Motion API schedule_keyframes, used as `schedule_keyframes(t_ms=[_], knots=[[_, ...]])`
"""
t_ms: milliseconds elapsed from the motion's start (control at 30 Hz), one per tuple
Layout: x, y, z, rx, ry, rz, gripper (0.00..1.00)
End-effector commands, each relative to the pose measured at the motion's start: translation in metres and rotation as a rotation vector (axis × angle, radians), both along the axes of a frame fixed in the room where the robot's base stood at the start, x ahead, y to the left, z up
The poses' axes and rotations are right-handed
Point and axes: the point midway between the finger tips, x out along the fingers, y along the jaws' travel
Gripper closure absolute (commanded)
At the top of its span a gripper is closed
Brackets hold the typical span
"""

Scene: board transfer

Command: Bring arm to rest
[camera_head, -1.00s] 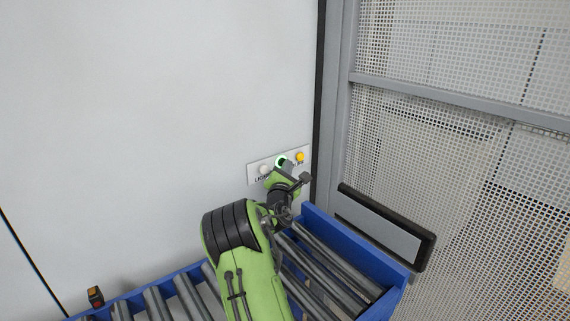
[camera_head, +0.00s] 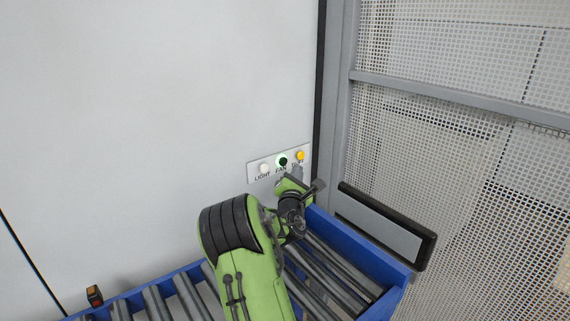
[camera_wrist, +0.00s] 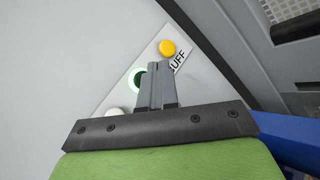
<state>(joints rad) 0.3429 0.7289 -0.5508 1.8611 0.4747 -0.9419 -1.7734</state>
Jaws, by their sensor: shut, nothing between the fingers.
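My green and black arm reaches over the roller conveyor in the head view. My gripper (camera_head: 297,172) is just in front of the wall panel, below its yellow button. In the wrist view my gripper (camera_wrist: 155,68) shows its two grey fingers together and empty. Behind them are the panel (camera_wrist: 148,65), a yellow button (camera_wrist: 168,47) and part of a button with a green lit ring (camera_wrist: 136,80). A gap between fingers and panel shows in the head view, but its depth is hard to judge.
The panel (camera_head: 252,177) carries a white button (camera_head: 264,168), a black one with a green ring (camera_head: 282,161) and a yellow one (camera_head: 300,156). Below is the blue-framed roller conveyor (camera_head: 375,270). A mesh fence (camera_head: 450,180) stands at the right.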

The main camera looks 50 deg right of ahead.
Motion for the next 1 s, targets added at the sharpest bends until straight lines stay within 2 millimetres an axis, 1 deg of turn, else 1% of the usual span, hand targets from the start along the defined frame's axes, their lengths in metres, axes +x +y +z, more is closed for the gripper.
schedule_keyframes(t_ms=[100, 200, 700, 767, 833, 867, 967, 1000], knots=[[-0.012, 0.003, 0.000, 0.001, 0.000, -0.001, 1.00], [-0.017, 0.004, 0.000, 0.001, -0.001, 0.000, 1.00], [-0.017, 0.004, 0.000, 0.002, -0.001, -0.001, 1.00], [-0.017, 0.006, 0.002, 0.031, -0.028, -0.001, 1.00], [-0.019, 0.017, 0.008, 0.150, -0.127, -0.004, 1.00], [-0.019, 0.025, 0.010, 0.235, -0.191, -0.006, 1.00], [-0.019, 0.073, 0.012, 0.623, -0.450, -0.006, 1.00], [-0.020, 0.100, 0.011, 0.791, -0.541, -0.008, 1.00]])
